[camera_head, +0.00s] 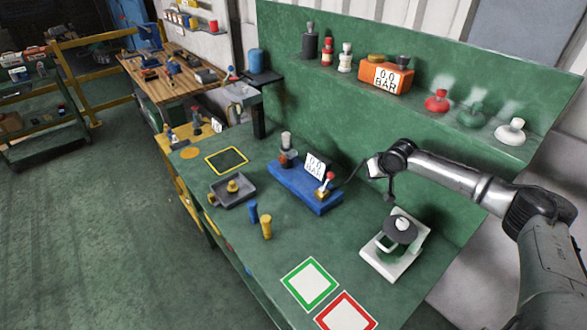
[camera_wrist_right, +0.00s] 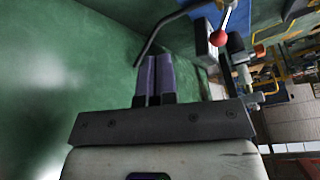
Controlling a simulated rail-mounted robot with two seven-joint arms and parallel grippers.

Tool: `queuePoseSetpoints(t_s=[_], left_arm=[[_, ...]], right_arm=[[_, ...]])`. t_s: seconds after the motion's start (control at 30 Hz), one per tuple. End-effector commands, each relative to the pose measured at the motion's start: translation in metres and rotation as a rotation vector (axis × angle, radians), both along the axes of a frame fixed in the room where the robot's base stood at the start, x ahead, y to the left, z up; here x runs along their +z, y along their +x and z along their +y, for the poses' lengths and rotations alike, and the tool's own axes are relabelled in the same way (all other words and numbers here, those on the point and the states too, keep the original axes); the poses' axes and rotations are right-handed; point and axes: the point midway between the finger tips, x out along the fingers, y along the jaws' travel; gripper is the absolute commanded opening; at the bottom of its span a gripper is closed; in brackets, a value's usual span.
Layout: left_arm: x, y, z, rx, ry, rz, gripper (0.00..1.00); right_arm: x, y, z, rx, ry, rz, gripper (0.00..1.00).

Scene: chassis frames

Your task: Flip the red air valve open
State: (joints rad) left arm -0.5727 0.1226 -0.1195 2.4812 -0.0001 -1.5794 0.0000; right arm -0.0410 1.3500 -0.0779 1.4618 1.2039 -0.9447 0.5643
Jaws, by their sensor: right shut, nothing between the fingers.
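The red air valve (camera_head: 328,178) is a small lever with a red ball on a brass-coloured body, at the right end of a blue block (camera_head: 300,190) on the green bench. Its red ball (camera_wrist_right: 220,37) also shows at the upper right of the right wrist view, on a pale stem. My right gripper (camera_head: 374,168) is to the right of the valve and apart from it. In the right wrist view its two purple-grey fingers (camera_wrist_right: 154,62) are together and empty. My left gripper is not in view.
A dark hose (camera_head: 353,172) curves between the block and my right gripper. A white stand with a dark round top (camera_head: 399,230) is at right. Yellow (camera_head: 266,228) and blue cylinders stand in front.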

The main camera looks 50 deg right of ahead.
Motion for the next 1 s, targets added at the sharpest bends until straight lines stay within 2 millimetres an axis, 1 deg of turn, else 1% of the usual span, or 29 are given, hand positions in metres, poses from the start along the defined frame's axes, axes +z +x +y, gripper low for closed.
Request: queuePoseSetpoints(t_s=[0.03, 0.1, 0.2, 0.3, 0.5, 0.83, 1.0], left_arm=[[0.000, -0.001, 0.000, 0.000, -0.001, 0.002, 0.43], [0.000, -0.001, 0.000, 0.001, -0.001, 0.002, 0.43], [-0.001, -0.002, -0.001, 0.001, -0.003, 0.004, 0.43], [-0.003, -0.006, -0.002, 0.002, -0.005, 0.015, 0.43], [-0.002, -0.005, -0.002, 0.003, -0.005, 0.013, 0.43], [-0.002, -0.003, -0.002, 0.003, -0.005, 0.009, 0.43], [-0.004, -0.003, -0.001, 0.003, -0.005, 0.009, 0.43]], right_arm=[[0.002, 0.005, 0.002, -0.060, 0.070, -0.054, 0.00], [0.006, 0.013, 0.009, -0.121, 0.146, -0.119, 0.00], [0.010, 0.020, 0.010, -0.186, 0.201, -0.174, 0.00], [0.011, 0.022, 0.011, -0.228, 0.228, -0.197, 0.00], [0.011, 0.022, 0.011, -0.261, 0.248, -0.201, 0.00], [0.010, 0.022, 0.011, -0.260, 0.247, -0.200, 0.00], [0.005, 0.025, 0.010, -0.263, 0.248, -0.203, 0.00]])
